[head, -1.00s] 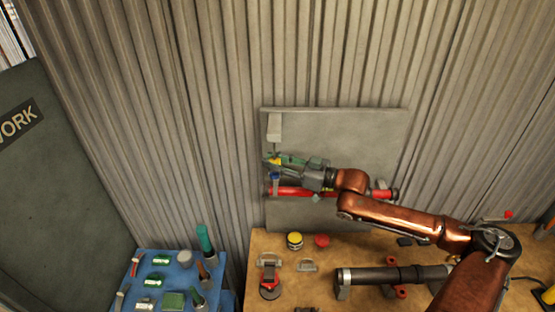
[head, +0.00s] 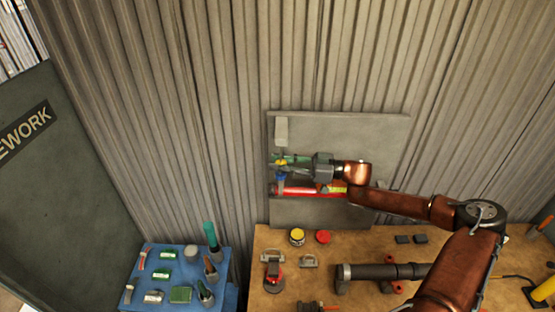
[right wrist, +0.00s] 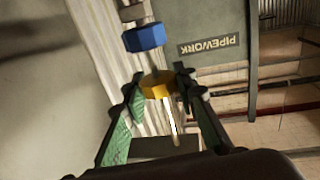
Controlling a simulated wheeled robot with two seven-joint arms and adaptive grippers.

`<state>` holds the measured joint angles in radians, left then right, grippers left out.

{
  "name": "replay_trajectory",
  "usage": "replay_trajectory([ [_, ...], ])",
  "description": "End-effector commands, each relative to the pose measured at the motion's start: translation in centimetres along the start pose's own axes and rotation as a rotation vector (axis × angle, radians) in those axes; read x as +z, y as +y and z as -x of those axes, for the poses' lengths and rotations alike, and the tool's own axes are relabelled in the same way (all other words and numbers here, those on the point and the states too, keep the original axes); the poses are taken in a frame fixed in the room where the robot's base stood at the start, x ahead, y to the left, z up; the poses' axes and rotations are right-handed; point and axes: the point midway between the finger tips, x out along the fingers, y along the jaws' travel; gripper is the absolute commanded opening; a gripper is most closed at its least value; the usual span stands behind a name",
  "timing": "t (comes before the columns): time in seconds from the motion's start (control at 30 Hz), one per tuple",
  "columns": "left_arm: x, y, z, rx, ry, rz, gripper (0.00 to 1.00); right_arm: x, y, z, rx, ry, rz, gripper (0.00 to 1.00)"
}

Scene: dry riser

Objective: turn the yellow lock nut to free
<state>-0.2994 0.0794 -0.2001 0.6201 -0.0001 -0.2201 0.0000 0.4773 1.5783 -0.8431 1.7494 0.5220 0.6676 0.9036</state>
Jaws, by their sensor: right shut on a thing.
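The yellow lock nut (right wrist: 158,85) sits between the fingertips of my right gripper (right wrist: 160,90) in the right wrist view. The gripper is shut on it. A thin rod runs through the nut, and a blue hex fitting (right wrist: 143,38) is on the same line beyond it. In the head view my right gripper (head: 285,163) reaches in from the right to the left part of the grey panel (head: 345,130). The nut is small there and partly covered by the fingers. The blue fitting (head: 281,178) shows just below. My left gripper is not in view.
A red pipe (head: 300,191) runs across the panel just below my gripper. The wooden bench (head: 340,260) below holds a yellow-topped can (head: 297,236), a red cap (head: 323,236) and a dark pipe (head: 390,271). A blue tray (head: 217,290) with tools stands at lower left.

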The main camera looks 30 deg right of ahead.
Motion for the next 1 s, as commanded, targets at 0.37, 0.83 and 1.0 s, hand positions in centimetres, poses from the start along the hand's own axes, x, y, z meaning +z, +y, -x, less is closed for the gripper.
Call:
replay_trajectory([
  [0.37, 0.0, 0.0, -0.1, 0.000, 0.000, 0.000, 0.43, 0.1, 0.2, 0.0, 0.003, -0.002, 0.001, 0.36],
  [0.83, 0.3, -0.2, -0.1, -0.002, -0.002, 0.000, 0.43, 0.3, 0.1, 0.3, 0.001, -0.003, -0.001, 0.44],
  [1.0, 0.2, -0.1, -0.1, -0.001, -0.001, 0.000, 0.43, 0.4, 0.1, 2.9, 0.004, -0.008, -0.001, 0.44],
])
